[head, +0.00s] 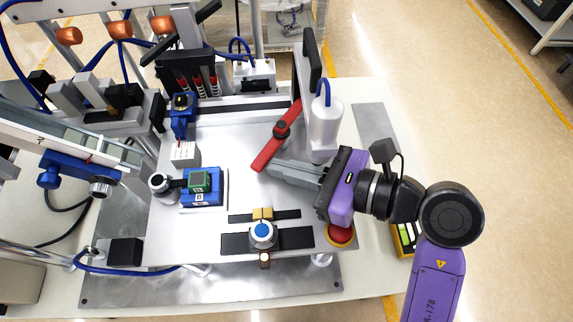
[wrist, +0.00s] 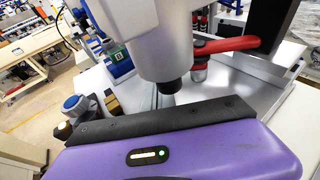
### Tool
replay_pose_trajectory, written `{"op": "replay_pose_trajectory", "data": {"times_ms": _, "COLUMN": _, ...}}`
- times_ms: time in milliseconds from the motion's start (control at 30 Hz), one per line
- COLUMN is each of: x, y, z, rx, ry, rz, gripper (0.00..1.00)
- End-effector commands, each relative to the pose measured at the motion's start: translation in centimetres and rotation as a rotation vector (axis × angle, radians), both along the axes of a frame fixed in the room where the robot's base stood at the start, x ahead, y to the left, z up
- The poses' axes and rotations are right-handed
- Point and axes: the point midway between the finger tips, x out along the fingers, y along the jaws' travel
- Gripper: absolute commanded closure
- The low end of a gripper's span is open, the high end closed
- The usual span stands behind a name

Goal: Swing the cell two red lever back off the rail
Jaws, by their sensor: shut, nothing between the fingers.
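The red lever (head: 268,150) lies slantwise on the grey plate of the cell, with a dark round pivot (head: 281,130) near its middle. Its upper end reaches the right end of the dark rail (head: 245,108); its lower end points down-left. My gripper (head: 270,170) comes in from the right with its fingers shut and empty, the tips close beside the lever's lower end. I cannot tell whether they touch. In the wrist view the red lever (wrist: 228,45) shows behind a pale housing, and my fingertips are hidden.
A white cylinder (head: 325,125) with a blue hose stands just above my gripper. A blue fixture with a green part (head: 200,182) sits to the left. A blue button (head: 262,231) and a red button (head: 340,234) are at the front.

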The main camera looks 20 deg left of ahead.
Motion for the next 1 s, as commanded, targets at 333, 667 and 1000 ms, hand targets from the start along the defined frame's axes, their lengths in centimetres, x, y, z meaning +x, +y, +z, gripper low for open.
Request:
{"op": "replay_pose_trajectory", "data": {"times_ms": 333, "x": -0.7, "y": -4.3, "z": 1.2, "rx": 0.001, "ry": -0.003, "rz": -0.004, "gripper": 1.0}}
{"op": "replay_pose_trajectory", "data": {"times_ms": 667, "x": -1.6, "y": -8.6, "z": 2.3, "rx": 0.002, "ry": -0.005, "rz": -0.028, "gripper": 1.0}}
{"op": "replay_pose_trajectory", "data": {"times_ms": 1000, "x": -4.0, "y": -12.5, "z": 3.6, "rx": 0.0, "ry": 0.0, "rz": -0.112, "gripper": 1.0}}
